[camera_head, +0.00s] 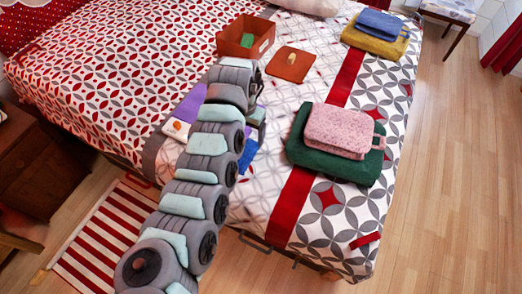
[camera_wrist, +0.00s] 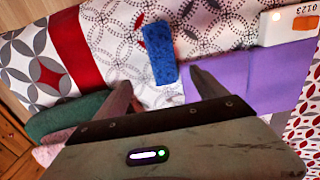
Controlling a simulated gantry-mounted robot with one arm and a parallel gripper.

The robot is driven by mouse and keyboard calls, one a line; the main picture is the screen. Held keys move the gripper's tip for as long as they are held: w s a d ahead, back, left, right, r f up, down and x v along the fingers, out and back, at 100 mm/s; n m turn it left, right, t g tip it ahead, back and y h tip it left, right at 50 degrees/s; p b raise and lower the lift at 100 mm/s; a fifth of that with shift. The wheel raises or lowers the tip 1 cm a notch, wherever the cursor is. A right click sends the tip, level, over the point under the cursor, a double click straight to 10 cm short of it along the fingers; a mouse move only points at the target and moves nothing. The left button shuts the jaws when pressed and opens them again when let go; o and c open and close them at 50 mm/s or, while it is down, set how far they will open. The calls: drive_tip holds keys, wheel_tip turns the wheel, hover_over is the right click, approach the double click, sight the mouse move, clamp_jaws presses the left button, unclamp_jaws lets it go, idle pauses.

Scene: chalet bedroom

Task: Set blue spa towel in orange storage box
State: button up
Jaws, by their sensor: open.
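A small blue towel (camera_head: 247,155) lies on the patterned bed cover, beside my gripper (camera_head: 257,118) in the head view. In the wrist view the blue towel (camera_wrist: 160,50) is a narrow, textured strip. Its near end lies between and just past the tips of my open gripper (camera_wrist: 160,78); I cannot tell the height gap. The jaws hold nothing. The orange storage box (camera_head: 262,47) is open-topped and stands farther back on the bed. A green item (camera_head: 247,40) is inside it.
A flat orange piece (camera_head: 291,66) with a small item on it lies right of the box. Pink (camera_head: 340,130) and green (camera_head: 310,160) bundles are stacked at right, blue (camera_head: 380,22) and yellow (camera_head: 372,42) behind.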

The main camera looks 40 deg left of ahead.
sight(246, 152)
drive_tip(key=f, duration=0.4)
drive_tip(key=s+f, duration=0.1)
drive_tip(key=f, duration=0.1)
drive_tip(key=shift+a+f+b, duration=0.1)
drive_tip(key=shift+f+b, duration=0.05)
drive_tip(key=shift+b, duration=0.2)
wheel_tip(246, 152, down, 4)
drive_tip(key=shift+s+f+b, duration=0.15)
drive_tip(key=shift+b, duration=0.3)
drive_tip(key=shift+c, duration=0.4)
drive_tip(key=c, duration=1.6)
wheel_tip(246, 152, up, 20)
drive_tip(key=p, duration=0.2)
